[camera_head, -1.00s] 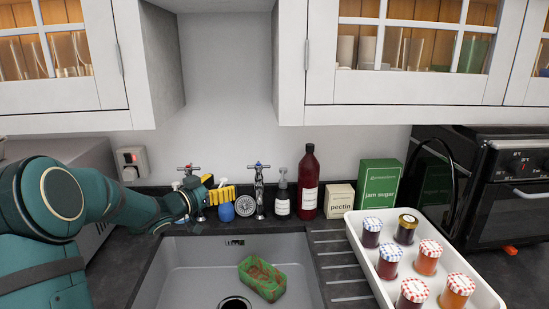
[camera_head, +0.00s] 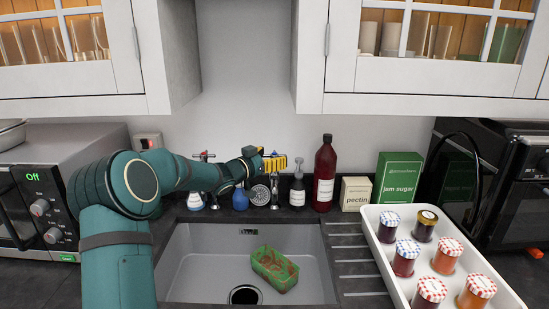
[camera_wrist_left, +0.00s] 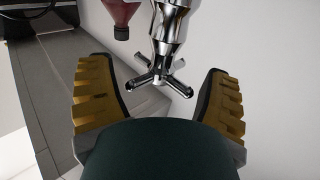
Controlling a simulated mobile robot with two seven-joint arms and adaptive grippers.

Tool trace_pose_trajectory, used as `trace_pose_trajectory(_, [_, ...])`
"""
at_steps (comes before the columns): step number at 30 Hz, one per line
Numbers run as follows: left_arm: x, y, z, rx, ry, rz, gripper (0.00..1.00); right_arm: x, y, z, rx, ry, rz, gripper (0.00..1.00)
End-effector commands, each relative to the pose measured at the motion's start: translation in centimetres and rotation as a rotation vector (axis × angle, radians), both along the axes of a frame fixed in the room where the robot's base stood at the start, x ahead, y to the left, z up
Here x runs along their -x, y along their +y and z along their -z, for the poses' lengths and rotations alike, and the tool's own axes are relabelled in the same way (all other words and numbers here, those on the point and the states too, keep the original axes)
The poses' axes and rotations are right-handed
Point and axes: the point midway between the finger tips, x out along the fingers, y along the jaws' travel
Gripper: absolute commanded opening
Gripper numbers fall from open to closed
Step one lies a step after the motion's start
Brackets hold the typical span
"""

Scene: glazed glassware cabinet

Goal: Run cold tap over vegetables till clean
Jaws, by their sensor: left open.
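The green tub with reddish-brown contents (camera_head: 274,268), likely the vegetables, lies in the sink (camera_head: 200,262) beside the drain. I cannot make out single vegetables. The right tap (camera_head: 275,186), blue-topped, stands behind the sink, its head partly hidden by my left gripper (camera_head: 272,163). The red-topped left tap (camera_head: 204,158) is further left. In the left wrist view, my left gripper (camera_wrist_left: 163,98) is open. The tap's chrome cross handle (camera_wrist_left: 163,78) shows between and beyond its yellow fingers, with gaps on both sides. No water flow is visible. My right gripper is out of view.
A soap bottle (camera_head: 297,190), a red bottle (camera_head: 324,172), a pectin box (camera_head: 355,194) and a jam sugar box (camera_head: 397,178) stand right of the taps. A white tray (camera_head: 372,250) holds several jars. Wall cupboards (camera_head: 420,85) hang above. The microwave (camera_head: 70,165) is at left.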

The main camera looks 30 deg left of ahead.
Motion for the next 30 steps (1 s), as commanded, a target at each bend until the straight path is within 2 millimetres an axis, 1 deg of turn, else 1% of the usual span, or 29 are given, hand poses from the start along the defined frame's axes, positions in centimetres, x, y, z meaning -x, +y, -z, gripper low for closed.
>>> trace_pose_trajectory(3, [-0.92,-0.24,0.02,0.001,0.0,0.0,0.78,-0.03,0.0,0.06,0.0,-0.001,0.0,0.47])
trace_pose_trajectory(6, [-1.25,-0.33,0.01,0.001,0.0,0.0,0.78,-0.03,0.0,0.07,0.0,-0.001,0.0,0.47])
trace_pose_trajectory(14, [-1.3,-0.32,0.0,0.0,0.001,0.0,0.78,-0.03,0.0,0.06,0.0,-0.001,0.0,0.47])
trace_pose_trajectory(17, [-1.28,-0.32,0.0,0.0,0.001,0.0,0.47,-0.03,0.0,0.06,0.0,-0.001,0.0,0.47])
trace_pose_trajectory(18, [-1.28,-0.32,-0.01,0.0,0.001,0.0,0.33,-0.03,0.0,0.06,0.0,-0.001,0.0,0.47])
trace_pose_trajectory(19, [-1.28,-0.32,-0.01,0.0,0.0,0.0,0.23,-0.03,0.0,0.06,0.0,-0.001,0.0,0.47])
trace_pose_trajectory(20, [-1.28,-0.31,-0.02,0.0,0.0,0.0,0.16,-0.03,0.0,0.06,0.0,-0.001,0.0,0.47])
trace_pose_trajectory(21, [-1.27,-0.31,-0.03,0.0,0.0,0.0,0.12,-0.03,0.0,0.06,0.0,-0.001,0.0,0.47])
trace_pose_trajectory(22, [-1.27,-0.31,-0.03,0.0,0.0,-0.001,0.1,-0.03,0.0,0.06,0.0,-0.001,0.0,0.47])
trace_pose_trajectory(30, [-1.28,-0.32,-0.05,-0.001,-0.002,-0.008,0.08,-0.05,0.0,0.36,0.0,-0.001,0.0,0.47])
